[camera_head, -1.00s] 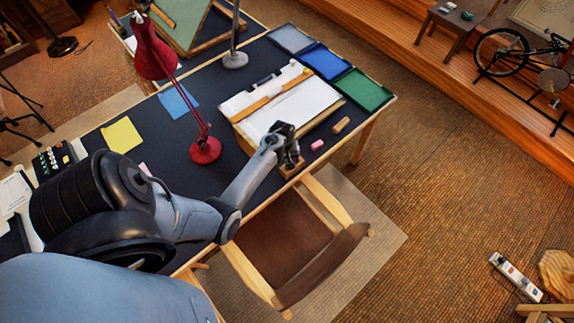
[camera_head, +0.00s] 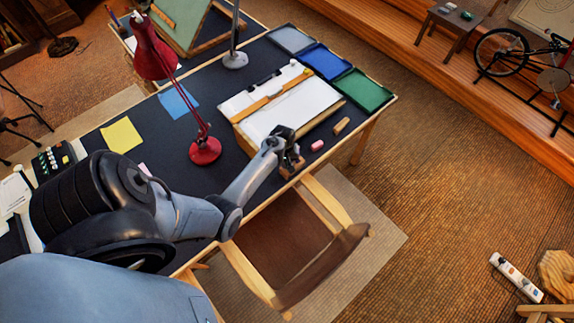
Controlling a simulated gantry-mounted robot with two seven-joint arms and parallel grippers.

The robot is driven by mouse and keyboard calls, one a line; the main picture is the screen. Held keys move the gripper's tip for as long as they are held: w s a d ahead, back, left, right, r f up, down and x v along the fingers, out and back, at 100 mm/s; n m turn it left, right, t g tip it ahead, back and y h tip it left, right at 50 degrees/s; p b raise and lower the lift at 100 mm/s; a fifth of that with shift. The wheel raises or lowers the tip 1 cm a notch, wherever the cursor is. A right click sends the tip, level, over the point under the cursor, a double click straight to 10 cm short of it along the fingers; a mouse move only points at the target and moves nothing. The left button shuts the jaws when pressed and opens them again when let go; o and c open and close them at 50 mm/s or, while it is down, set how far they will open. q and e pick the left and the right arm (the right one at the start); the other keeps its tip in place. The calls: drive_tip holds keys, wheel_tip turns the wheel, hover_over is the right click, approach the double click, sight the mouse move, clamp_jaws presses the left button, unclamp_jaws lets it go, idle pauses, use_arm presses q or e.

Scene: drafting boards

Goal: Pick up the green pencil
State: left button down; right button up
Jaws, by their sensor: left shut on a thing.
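My left gripper (camera_head: 293,160) is at the front edge of the dark desk, just below the white drawing board. It points down at a small wooden block (camera_head: 288,172) and partly covers it. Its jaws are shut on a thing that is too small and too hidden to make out. I cannot pick out the green pencil in this view; the jaws and the wrist hide the spot around the block. My right gripper is not in view.
A pink eraser (camera_head: 317,145) and a tan wooden piece (camera_head: 341,126) lie right of the gripper. The drawing board (camera_head: 300,107) is behind it. A red lamp (camera_head: 205,150) stands to the left. A chair (camera_head: 275,245) is in front of the desk.

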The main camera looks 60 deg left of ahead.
use_arm(q)
drive_tip(key=shift+r, duration=0.1)
idle(0.3)
drive_tip(key=shift+r, duration=0.5)
drive_tip(key=r, duration=0.3)
drive_tip(key=shift+d+r, duration=0.1)
drive_tip(key=shift+d, duration=0.1)
drive_tip(key=w+d+r, duration=0.5)
drive_tip(key=d+r, duration=0.1)
drive_tip(key=d, duration=0.4)
drive_tip(key=shift+r, duration=0.3)
drive_tip(key=shift+d, duration=0.1)
drive_tip(key=c, duration=1.6)
unclamp_jaws()
drive_tip(key=shift+c, duration=0.2)
clamp_jaws()
